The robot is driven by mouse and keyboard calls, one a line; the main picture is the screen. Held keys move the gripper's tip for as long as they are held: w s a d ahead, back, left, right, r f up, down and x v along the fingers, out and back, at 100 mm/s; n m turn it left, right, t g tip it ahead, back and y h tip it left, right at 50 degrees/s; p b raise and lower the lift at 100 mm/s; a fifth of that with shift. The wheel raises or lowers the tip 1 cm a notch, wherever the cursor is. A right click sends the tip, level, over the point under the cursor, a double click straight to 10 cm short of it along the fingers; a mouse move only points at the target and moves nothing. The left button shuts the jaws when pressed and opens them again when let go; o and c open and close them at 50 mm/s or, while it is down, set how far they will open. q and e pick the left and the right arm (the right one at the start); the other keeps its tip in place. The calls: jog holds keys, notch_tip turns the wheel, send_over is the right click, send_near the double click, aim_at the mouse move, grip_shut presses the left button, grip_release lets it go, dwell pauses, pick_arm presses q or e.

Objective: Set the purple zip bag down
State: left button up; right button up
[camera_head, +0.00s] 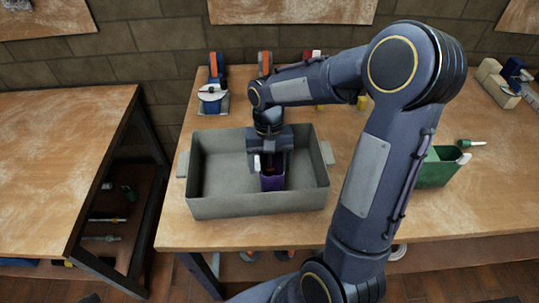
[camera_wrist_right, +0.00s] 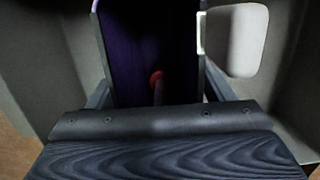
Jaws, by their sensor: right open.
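The purple zip bag (camera_head: 272,183) stands inside a grey bin, right of the bin's middle. It also shows in the right wrist view (camera_wrist_right: 125,40), dark purple, with a small red thing visible inside or on it. My right gripper (camera_head: 270,168) reaches down into the bin over the bag. Its jaws are open, with a finger on either side of the bag. I cannot tell whether the bag touches the fingers. The bag's base is hard to see. My left gripper is not in view.
The grey bin (camera_head: 258,207) stands on a wooden table, its walls close around my right gripper. A green container (camera_head: 436,168) stands to the right, behind my arm. Orange-and-blue tools (camera_head: 214,68) line the back. A second table (camera_head: 50,150) is at left, across a gap.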

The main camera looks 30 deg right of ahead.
jog(key=r, duration=0.3)
jog(key=w+r, duration=0.1)
jog(key=r, duration=0.7)
jog(key=shift+w+d+r+p, duration=0.2)
jog(key=shift+w+d+p, duration=0.1)
jog(key=shift+d+p, duration=0.1)
jog(key=shift+r, duration=0.3)
jog(key=s+a+n+t+y, duration=0.1)
jog(key=s+a+n+t, duration=0.1)
jog(key=s, duration=0.6)
jog(key=s+a+f+n+t+y, duration=0.1)
jog(key=s+a+n+t+y, duration=0.1)
jog(key=s+a+t, duration=0.3)
jog(key=s, duration=0.4)
jog(key=shift+a+f, duration=0.2)
jog(key=shift+a, duration=0.15)
jog(key=shift+r, duration=0.1)
